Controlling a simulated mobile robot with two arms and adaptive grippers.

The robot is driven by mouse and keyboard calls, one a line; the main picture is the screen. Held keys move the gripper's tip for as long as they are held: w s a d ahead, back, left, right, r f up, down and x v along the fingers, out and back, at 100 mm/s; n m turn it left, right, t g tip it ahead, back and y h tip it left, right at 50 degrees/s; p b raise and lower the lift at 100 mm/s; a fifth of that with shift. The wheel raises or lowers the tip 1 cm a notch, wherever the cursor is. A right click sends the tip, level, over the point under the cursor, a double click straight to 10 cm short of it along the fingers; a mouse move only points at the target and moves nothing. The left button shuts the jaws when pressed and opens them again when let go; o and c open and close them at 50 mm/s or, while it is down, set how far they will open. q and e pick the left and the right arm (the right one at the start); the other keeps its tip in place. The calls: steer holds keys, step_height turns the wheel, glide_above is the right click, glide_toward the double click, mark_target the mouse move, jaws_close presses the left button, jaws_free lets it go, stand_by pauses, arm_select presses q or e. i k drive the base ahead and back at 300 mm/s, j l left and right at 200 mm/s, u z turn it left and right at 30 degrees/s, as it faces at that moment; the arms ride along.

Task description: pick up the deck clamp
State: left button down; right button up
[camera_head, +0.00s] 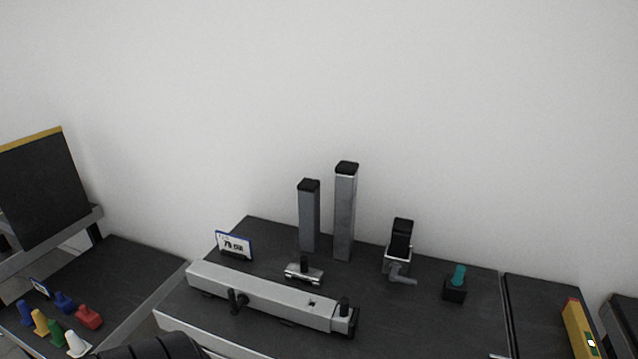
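No label in view names the deck clamp, so I cannot tell for certain which piece it is. One candidate is a metal bracket with a black upright part and a grey lever (398,258), standing at the right of the dark table. Another is a small silver plate with a black knob (304,272), lying in front of the grey posts. Both rest on the table with nothing holding them. Neither of my grippers is in view. A black ribbed part at the bottom left edge seems to be mine.
A long grey beam with black knobs (262,291) lies across the front of the dark table (425,325). Two upright grey posts (344,215) stand behind. A small sign (235,246) and a teal-knobbed block (456,285) flank them. Coloured pieces (88,316) sit on the left table.

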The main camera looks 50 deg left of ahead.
mark_target(302, 271)
steer(key=u, duration=1.7)
steer(key=i+l+z, duration=0.4)
